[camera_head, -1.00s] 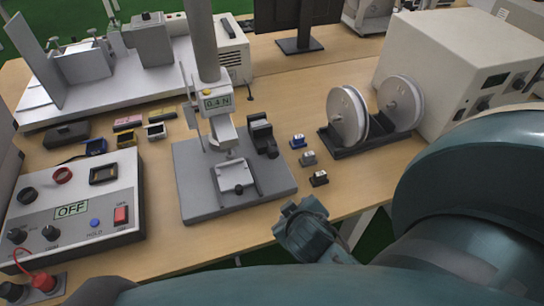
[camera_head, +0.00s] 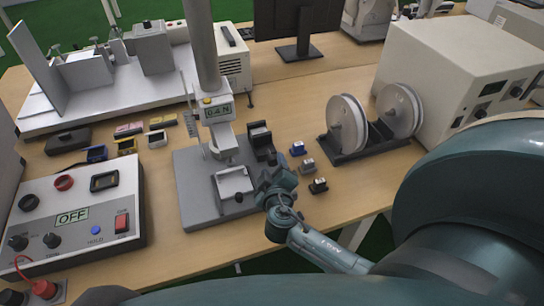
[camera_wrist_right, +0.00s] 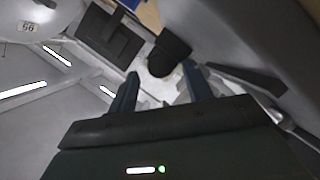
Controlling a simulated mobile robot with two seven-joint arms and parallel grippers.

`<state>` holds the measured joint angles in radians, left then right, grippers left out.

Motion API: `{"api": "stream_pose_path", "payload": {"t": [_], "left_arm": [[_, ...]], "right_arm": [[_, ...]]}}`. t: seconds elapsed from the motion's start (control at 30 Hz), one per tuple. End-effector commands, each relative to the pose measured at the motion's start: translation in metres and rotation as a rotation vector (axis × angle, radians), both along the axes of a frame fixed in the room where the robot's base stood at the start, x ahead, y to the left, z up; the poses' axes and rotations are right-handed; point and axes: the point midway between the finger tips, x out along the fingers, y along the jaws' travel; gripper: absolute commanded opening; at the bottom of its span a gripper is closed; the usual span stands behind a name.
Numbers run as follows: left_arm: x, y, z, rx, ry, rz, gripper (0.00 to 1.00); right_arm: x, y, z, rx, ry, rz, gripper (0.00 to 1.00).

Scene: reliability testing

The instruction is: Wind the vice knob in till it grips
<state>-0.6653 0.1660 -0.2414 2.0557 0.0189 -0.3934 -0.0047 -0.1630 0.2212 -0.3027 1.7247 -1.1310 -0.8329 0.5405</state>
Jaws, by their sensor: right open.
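The vice (camera_head: 233,180) is a pale, shallow block on the grey base plate (camera_head: 195,208) of the force tester. Its small black knob (camera_head: 238,197) shows on its near side. My right gripper (camera_head: 264,188) is just right of the vice and knob, low over the plate's right edge. In the right wrist view, the two blue fingers (camera_wrist_right: 160,72) are apart. A dark rounded part (camera_wrist_right: 168,55), which looks like the knob, lies between and just beyond their tips. I cannot tell whether they touch it. My left gripper is not in view.
The tester's column (camera_head: 203,50) rises behind the vice, with a display reading about 0.4 N. A black block (camera_head: 261,143) and several small clamps (camera_head: 308,165) stand close to my right gripper. A control box (camera_head: 75,220) is at left, spools (camera_head: 347,125) at right.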

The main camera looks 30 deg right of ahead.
Motion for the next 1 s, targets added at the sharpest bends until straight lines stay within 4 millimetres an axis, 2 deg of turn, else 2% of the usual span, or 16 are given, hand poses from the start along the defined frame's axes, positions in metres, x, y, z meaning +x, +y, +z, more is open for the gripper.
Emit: {"api": "stream_pose_path", "payload": {"t": [0.1, 0.27, 0.67, 1.0], "left_arm": [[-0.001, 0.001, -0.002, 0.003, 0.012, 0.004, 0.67], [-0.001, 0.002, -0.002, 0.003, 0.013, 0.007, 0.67], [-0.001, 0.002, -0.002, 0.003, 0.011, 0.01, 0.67], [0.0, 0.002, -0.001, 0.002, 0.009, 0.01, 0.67]], "right_arm": [[0.019, -0.011, -0.004, -0.001, 0.0, -0.001, 0.5], [0.034, -0.019, -0.01, -0.001, 0.001, -0.001, 0.5], [0.04, -0.022, -0.012, 0.001, 0.001, 0.0, 0.5], [0.04, -0.022, -0.012, 0.002, 0.001, -0.001, 0.22]]}}
